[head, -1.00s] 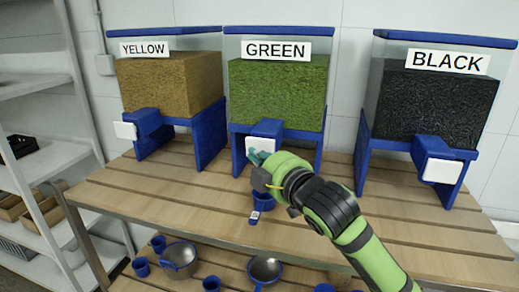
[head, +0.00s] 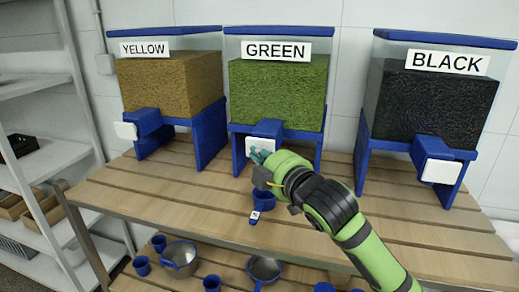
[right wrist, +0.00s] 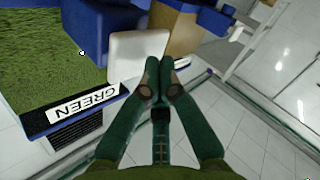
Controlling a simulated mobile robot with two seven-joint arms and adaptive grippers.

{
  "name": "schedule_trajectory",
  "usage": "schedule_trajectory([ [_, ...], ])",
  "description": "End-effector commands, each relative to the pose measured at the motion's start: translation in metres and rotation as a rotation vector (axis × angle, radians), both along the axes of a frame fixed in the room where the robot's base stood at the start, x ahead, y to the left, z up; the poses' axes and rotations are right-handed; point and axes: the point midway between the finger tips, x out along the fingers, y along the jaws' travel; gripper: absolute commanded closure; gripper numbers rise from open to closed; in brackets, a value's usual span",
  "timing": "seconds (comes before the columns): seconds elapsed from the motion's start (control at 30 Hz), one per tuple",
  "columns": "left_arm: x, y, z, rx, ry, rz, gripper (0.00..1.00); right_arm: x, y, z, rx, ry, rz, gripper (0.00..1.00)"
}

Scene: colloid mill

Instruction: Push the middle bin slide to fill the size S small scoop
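The middle bin (head: 277,100) is labelled GREEN and holds green granules. Its slide has a white front plate (head: 262,145), which also shows in the right wrist view (right wrist: 134,57). My right gripper (head: 257,155) is at this plate. In the right wrist view its green fingers (right wrist: 159,62) are together, with the tips at the edge of the plate and nothing between them. Contact is hard to tell. A small blue scoop (head: 264,197) stands on the table under the slide, its labelled handle toward me and part of it behind my arm. Its contents cannot be made out. My left gripper is out of view.
The YELLOW bin (head: 172,85) stands left and the BLACK bin (head: 433,105) right, each with a white-fronted slide. The slatted wooden table (head: 150,205) is clear at both sides. Several blue scoops and metal pans (head: 181,258) are on the shelf below.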

Motion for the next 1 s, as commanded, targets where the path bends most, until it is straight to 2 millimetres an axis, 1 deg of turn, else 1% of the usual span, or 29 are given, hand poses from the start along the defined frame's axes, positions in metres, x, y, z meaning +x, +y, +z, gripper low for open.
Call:
schedule_trajectory([
  [1.0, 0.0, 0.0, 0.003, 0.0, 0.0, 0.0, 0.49, 0.012, -0.004, 0.001, -0.001, -0.001, -0.001, 1.0],
])
